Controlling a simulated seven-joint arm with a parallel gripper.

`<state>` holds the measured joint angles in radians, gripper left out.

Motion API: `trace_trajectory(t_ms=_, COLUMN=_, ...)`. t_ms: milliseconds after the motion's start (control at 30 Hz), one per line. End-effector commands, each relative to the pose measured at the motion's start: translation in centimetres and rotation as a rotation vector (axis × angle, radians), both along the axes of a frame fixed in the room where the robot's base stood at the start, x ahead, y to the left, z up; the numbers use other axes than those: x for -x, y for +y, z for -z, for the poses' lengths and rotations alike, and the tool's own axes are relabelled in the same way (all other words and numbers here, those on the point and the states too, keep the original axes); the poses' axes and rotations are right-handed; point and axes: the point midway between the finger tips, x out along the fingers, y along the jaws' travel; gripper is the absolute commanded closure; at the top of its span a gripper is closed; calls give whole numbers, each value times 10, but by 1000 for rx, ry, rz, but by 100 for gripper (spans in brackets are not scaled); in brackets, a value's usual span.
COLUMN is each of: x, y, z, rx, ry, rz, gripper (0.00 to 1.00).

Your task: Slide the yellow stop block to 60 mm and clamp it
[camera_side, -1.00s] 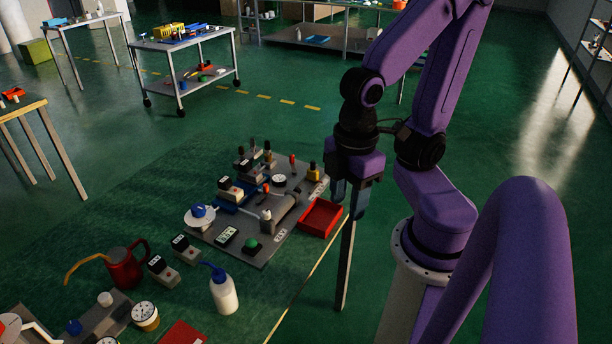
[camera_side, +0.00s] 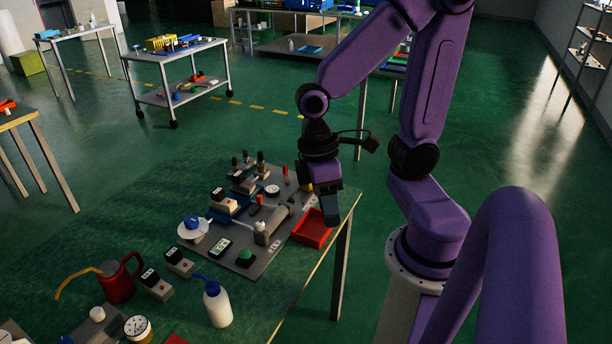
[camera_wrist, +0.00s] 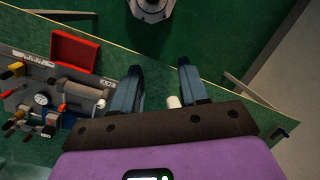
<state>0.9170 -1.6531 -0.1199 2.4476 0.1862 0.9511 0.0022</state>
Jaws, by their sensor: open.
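A grey base plate (camera_side: 262,262) carries the press fixture, with a grey cylinder (camera_side: 277,222) and several small blocks on it. A small yellow piece (camera_side: 306,187) stands at the plate's far right corner, partly hidden by my gripper in the side view. Yellow also shows at the left edge of the wrist view (camera_wrist: 16,67); I cannot tell surely that it is the stop block. No scale or clamp can be read. My gripper (camera_side: 331,217) is open and empty, pointing down near the red tray, right of the fixture. Its two fingers stand apart in the wrist view (camera_wrist: 160,70).
A red tray (camera_side: 313,232) lies at the plate's right side, near the bench edge. A white blue-capped bottle (camera_side: 217,305), a red oil can (camera_side: 117,283) and small display boxes stand nearer the camera. A small white cylinder (camera_wrist: 173,102) shows between my fingers in the wrist view.

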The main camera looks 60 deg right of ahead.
Motion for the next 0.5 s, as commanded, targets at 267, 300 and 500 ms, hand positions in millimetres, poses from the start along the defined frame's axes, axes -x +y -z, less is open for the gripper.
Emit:
trace_trajectory(t_ms=267, x=-39, y=-25, z=20, rx=-29, ry=237, rz=544, gripper=56)
trace_trajectory(t_ms=300, x=-45, y=-30, z=23, rx=-40, ry=269, rz=622, gripper=56)
trace_trajectory(t_ms=500, x=-75, y=-57, z=36, rx=-123, ry=424, rz=1008, gripper=56)
